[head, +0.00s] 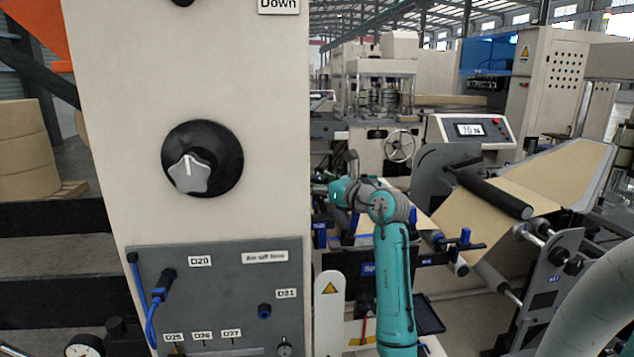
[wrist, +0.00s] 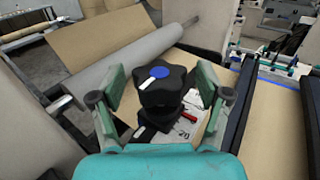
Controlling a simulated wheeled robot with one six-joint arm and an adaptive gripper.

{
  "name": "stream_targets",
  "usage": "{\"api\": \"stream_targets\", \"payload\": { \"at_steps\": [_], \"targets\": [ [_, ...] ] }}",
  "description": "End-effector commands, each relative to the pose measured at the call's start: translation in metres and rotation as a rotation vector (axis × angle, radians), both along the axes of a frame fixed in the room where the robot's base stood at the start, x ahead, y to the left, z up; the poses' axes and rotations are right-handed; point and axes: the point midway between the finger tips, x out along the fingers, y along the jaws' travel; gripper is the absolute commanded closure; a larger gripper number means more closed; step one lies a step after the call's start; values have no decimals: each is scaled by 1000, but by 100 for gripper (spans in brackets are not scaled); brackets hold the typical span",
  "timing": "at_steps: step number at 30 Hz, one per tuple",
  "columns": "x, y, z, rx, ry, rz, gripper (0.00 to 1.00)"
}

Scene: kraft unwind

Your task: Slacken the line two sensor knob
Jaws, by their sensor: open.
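A black lobed knob (wrist: 168,92) with a blue cap and a white pointer mark stands in the middle of the wrist view. A white label with dark print lies below it, too small and partly covered to read, so I cannot tell which line it names. My gripper (wrist: 160,82) is open, with one green-padded finger on each side of the knob. Gaps show between the fingers and the knob. In the head view my gripper (head: 332,189) is small and partly hidden at the end of the teal arm, and I cannot make out this knob there.
A console display (head: 471,129) reads about 70 N. Brown paper web (head: 500,200) runs over rollers at right. A grey roller (wrist: 135,60) lies behind the knob.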

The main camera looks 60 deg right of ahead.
Motion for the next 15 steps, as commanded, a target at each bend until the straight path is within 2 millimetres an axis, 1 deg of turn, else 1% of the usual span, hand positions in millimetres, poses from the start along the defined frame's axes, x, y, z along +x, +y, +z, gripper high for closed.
{"api": "stream_targets", "payload": {
  "at_steps": [3, 9, 10, 11, 12, 14, 15],
  "targets": [
    [3, -1, 0, 0, 0, 0, 24],
    [3, -1, 0, 0, 0, 0, 24],
    [3, -1, 0, 0, 0, 0, 26],
    [3, -1, 0, 0, 0, 0, 34],
    [3, -1, 0, 0, 0, 0, 44],
    [3, -1, 0, 0, 0, 0, 59],
    [3, -1, 0, 0, 0, 0, 69]
  ]
}}
